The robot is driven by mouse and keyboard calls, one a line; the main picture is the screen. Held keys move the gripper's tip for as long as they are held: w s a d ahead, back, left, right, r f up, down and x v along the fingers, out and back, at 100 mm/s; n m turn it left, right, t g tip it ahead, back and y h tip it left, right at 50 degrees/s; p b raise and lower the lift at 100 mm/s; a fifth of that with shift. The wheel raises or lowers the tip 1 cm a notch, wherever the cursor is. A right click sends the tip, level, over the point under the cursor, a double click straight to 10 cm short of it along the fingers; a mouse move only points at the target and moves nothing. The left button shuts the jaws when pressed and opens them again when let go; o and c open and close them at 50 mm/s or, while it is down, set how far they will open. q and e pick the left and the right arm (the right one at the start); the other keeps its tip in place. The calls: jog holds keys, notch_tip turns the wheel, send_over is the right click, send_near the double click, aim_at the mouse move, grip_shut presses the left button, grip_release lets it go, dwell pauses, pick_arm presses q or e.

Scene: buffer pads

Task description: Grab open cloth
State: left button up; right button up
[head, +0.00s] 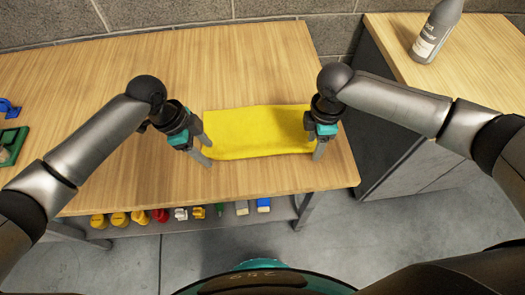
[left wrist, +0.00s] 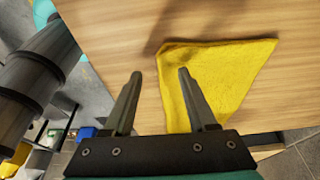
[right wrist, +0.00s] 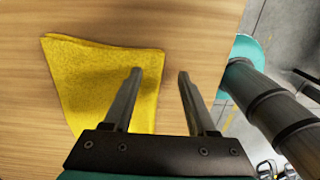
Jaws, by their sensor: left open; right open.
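A yellow cloth (head: 255,132) lies flat on the wooden table (head: 265,65), a wide rectangle with its long side running left to right. My left gripper (head: 205,150) is open at the cloth's left end. In the left wrist view the cloth (left wrist: 215,80) lies beyond and below the fingers (left wrist: 157,75), with a folded edge along its left side. My right gripper (head: 318,148) is open at the cloth's right end. In the right wrist view the cloth (right wrist: 90,80) lies left of and under the left finger; bare wood shows between the fingertips (right wrist: 160,72). Neither gripper holds the cloth.
A grey bottle (head: 436,32) stands on a wooden-topped cabinet (head: 400,75) at the right, across a gap. Green and blue items (head: 10,143) lie at the table's far left. Several coloured objects (head: 160,214) sit on a shelf below the front edge. The table behind the cloth is clear.

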pick_arm(q)
jog(key=shift+f+b, duration=0.55)
jog(key=shift+f, duration=0.1)
pick_arm(e)
jog(key=shift+f, duration=0.65)
pick_arm(q)
jog(key=shift+f, duration=0.25)
jog(key=shift+f, duration=0.2)
jog(key=shift+c, duration=0.2)
jog(key=shift+s+f, duration=0.1)
jog(key=shift+s, duration=0.05)
grip_shut()
pick_arm(e)
jog(key=shift+s, duration=0.15)
grip_shut()
pick_arm(q)
jog(key=shift+a, duration=0.1)
pick_arm(e)
jog(key=shift+r, duration=0.2)
